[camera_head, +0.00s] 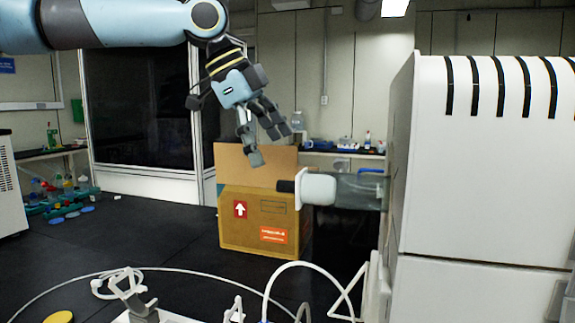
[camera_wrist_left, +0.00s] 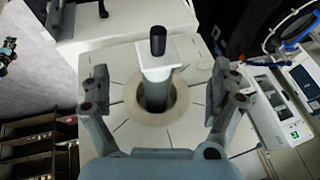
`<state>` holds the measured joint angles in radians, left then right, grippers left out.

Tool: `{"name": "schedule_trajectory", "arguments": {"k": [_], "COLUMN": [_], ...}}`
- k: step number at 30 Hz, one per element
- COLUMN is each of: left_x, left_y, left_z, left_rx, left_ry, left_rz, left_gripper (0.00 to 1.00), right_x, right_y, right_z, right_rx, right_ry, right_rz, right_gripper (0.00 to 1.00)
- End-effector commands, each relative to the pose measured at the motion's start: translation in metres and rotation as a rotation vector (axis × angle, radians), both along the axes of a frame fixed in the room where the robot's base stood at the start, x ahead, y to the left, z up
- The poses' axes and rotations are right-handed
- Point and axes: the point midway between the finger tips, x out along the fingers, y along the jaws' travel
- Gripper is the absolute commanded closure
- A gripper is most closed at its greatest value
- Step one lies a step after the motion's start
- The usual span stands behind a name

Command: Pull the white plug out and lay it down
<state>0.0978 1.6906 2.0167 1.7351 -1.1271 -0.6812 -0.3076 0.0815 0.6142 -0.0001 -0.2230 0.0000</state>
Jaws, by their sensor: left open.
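The white plug (camera_head: 319,188) with a black knob sits in the end of a clear tube (camera_head: 360,191), which sticks out sideways from the white freeze dryer (camera_head: 480,180). My left gripper (camera_head: 268,143) is open and empty, above and left of the plug, with its fingers pointing down. In the left wrist view the plug (camera_wrist_left: 156,60) appears between the two spread fingers (camera_wrist_left: 163,85), apart from both. My right gripper is not in view.
White hoses and fittings (camera_head: 290,268) run along the bottom. Bottles and small wares (camera_head: 62,190) lie at the left. A bench (camera_head: 345,152) stands at the back.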

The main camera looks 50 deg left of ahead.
Motion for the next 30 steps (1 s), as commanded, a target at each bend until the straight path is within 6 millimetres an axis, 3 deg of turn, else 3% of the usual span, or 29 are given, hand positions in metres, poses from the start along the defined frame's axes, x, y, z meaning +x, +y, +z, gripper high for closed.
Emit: {"name": "schedule_trajectory", "arguments": {"k": [6,9,19,30], "left_x": [0.005,0.01,0.03,0.04], "left_y": [-0.004,-0.006,-0.017,-0.021], "left_z": [-0.014,-0.031,-0.072,-0.087], "left_rx": [0.005,0.008,0.004,0.0], "left_ry": [0.009,0.01,0.006,-0.001], "left_rz": [-0.005,-0.004,-0.005,-0.003], "left_gripper": [0.06,0.06,0.06,0.06], "right_x": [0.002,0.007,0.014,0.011], "right_y": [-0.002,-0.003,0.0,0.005], "right_z": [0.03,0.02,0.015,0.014], "right_rx": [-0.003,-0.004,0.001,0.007], "right_ry": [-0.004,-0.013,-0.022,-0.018], "right_rz": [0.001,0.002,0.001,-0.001], "right_gripper": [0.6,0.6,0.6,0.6]}}
